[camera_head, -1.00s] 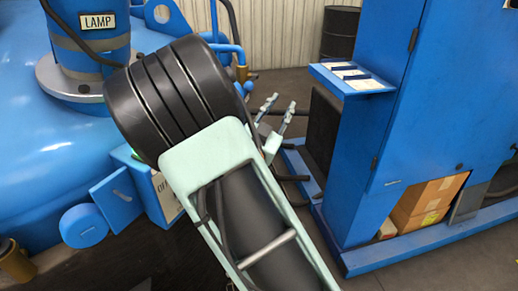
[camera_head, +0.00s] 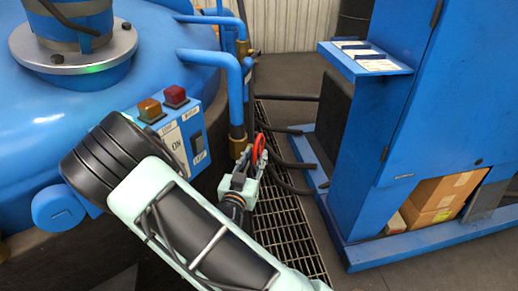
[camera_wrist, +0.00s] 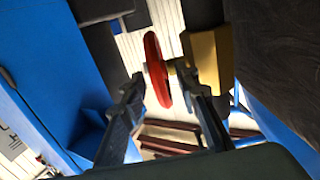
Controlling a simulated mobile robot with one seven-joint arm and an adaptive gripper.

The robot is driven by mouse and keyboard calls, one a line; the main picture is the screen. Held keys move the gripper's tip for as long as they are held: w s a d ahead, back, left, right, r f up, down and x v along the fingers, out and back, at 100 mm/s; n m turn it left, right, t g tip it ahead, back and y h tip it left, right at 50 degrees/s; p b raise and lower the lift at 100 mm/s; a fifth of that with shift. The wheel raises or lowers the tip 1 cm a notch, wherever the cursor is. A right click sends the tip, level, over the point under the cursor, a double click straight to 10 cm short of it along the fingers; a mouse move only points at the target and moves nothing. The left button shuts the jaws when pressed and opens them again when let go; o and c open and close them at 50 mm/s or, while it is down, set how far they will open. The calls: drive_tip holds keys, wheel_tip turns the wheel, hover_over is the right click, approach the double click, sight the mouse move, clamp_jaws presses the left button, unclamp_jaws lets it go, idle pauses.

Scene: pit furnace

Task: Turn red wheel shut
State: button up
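The red wheel (camera_head: 259,148) shows in the head view beside the blue pipes, just past my gripper (camera_head: 247,160). In the wrist view the red wheel (camera_wrist: 157,70) is seen nearly edge-on, with a short stem joining it to a brass valve body (camera_wrist: 205,62) on its right. My gripper (camera_wrist: 160,92) is open, its two dark fingers apart. The lower part of the wheel lies between the fingertips in the picture. The right finger overlaps the stem side. I cannot tell whether either finger touches the wheel.
Blue pipes (camera_head: 236,85) with brass fittings rise just left of the wheel. A control box (camera_head: 182,135) with amber and red lamps stands beside my arm. A blue cabinet (camera_head: 425,110) is on the right. Dark hoses (camera_head: 285,165) run above the floor grating (camera_head: 285,225).

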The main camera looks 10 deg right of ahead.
sight(259, 147)
drive_tip(key=shift+x, duration=2.35)
clamp_jaws()
